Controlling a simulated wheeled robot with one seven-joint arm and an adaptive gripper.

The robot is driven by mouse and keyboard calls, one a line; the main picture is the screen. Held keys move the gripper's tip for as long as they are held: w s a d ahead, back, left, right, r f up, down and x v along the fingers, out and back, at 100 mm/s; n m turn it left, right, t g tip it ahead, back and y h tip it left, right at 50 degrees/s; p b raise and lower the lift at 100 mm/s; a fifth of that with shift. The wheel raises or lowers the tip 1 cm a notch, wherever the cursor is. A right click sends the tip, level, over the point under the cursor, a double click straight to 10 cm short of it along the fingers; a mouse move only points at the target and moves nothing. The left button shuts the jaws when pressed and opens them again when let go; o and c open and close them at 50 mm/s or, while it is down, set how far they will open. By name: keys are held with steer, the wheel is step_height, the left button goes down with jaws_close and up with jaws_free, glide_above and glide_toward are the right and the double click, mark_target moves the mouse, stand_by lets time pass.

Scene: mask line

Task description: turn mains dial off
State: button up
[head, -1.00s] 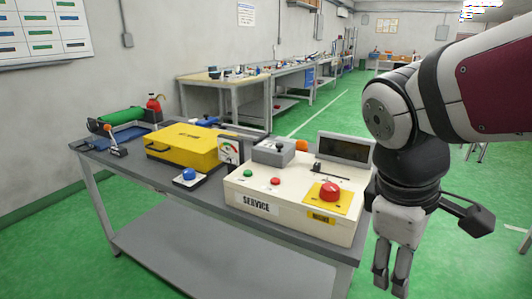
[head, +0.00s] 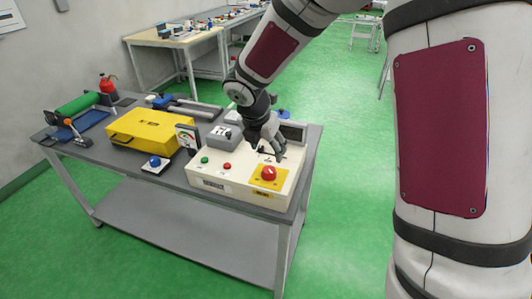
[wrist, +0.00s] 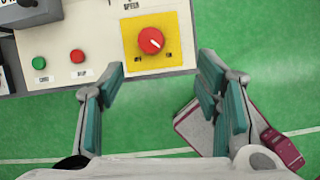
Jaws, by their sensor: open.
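The dial is a red knob (head: 268,173) on a yellow plate (head: 258,184) at the front right of a cream control panel (head: 226,191). In the wrist view the red knob (wrist: 150,41) has a white mark pointing to the lower right, and small labels on the plate (wrist: 132,60) are too blurred to read. My gripper (head: 268,151) hangs over the panel, just behind the knob in the head view. In the wrist view my gripper (wrist: 161,68) is open and empty, its fingers apart on either side below the knob, not touching it.
A green button (wrist: 39,63) and a red button (wrist: 77,56) sit left of the knob. A grey box (head: 224,136) stands at the panel's back. A yellow case (head: 150,131) and a blue button (head: 154,162) are farther left on the bench. Green floor lies open in front.

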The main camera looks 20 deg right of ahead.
mark_target(269, 170)
steer(key=shift+n, duration=0.8)
steer(key=x, duration=0.4)
steer(key=a+x, duration=0.1)
steer(key=x, duration=0.4)
steer(key=w+p+x, duration=0.1)
steer(key=x, duration=0.4)
steer(key=shift+a+f, duration=0.1)
steer(key=shift+a, duration=0.15)
steer(key=c, duration=1.1)
